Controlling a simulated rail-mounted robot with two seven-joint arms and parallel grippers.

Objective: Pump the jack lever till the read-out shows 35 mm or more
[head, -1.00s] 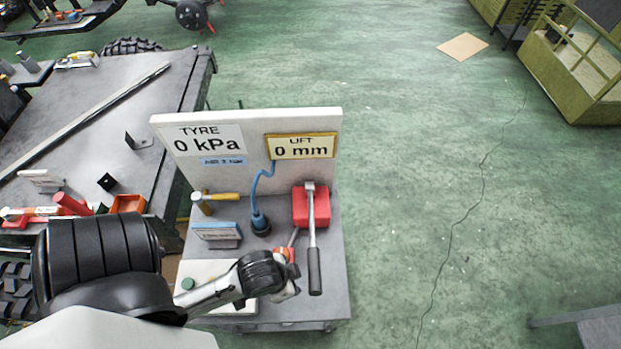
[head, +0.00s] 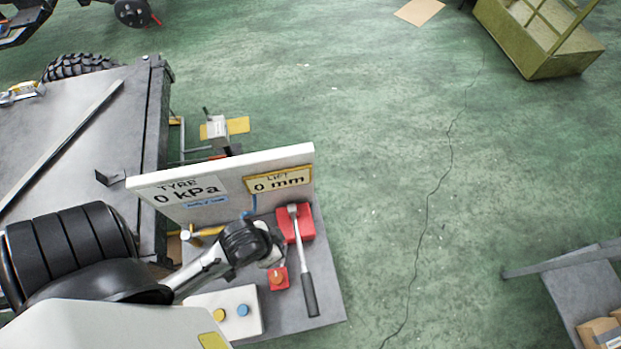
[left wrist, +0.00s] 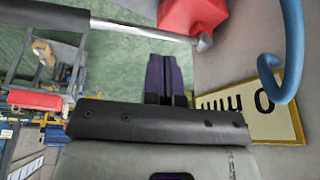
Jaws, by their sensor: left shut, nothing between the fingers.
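The jack is a red block (head: 285,222) on the grey cart top, with a silver lever (head: 302,255) ending in a black grip (head: 310,295) toward the front. The lift read-out (head: 277,181) on the upright white panel shows 0 mm. My left gripper (head: 274,256) is just left of the lever in the head view, its tips partly hidden by the wrist. In the left wrist view its dark fingers (left wrist: 165,77) are together and empty. There the lever rod (left wrist: 135,28) and red block (left wrist: 190,15) show beyond the fingertips, apart from them. My right gripper is out of view.
The tyre read-out (head: 181,192) shows 0 kPa. A blue hose (left wrist: 290,50) hangs by the panel. A red box with an orange knob (head: 278,279) and a white box with yellow and blue buttons (head: 249,297) stand near the gripper. Open green floor lies right of the cart.

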